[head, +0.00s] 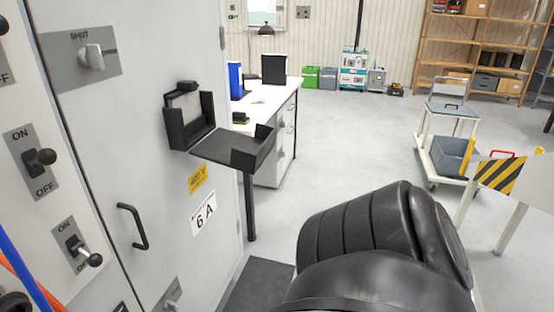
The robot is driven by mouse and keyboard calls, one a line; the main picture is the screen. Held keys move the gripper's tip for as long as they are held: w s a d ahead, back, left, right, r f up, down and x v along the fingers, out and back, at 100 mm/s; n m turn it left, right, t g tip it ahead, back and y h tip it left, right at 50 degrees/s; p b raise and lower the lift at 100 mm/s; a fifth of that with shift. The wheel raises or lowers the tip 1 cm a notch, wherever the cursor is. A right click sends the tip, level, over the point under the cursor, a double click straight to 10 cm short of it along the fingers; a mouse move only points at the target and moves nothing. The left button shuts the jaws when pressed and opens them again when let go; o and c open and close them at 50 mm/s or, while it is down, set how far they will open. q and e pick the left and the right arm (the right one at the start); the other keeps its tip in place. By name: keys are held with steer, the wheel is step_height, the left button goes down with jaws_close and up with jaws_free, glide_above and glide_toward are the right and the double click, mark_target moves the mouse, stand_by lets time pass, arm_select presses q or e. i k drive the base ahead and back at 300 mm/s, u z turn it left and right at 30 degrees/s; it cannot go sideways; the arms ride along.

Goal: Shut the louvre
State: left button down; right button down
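The knob's grip stands out from the plate. I cannot make out any louvre slats in this view, so whether the louvre is open or shut does not show. Neither of my grippers is in view. A black ribbed link of my own arm fills the lower middle and right, apart from the cabinet in the picture.
ON/OFF switches (39,158) (76,246), a black handle (134,226) and a black open holder (185,122) stick out from the cabinet. A white bench (272,95) stands behind. A trolley (432,165) and striped barrier (500,175) are right. The middle floor is clear.

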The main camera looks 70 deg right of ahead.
mark_target(230, 148)
steer(key=z, duration=2.05)
steer(key=k, duration=1.1)
steer(key=z, duration=0.9)
steer(key=i, duration=1.2)
steer(key=u, duration=1.15)
steer(key=i, duration=0.65)
steer(key=u, duration=0.65)
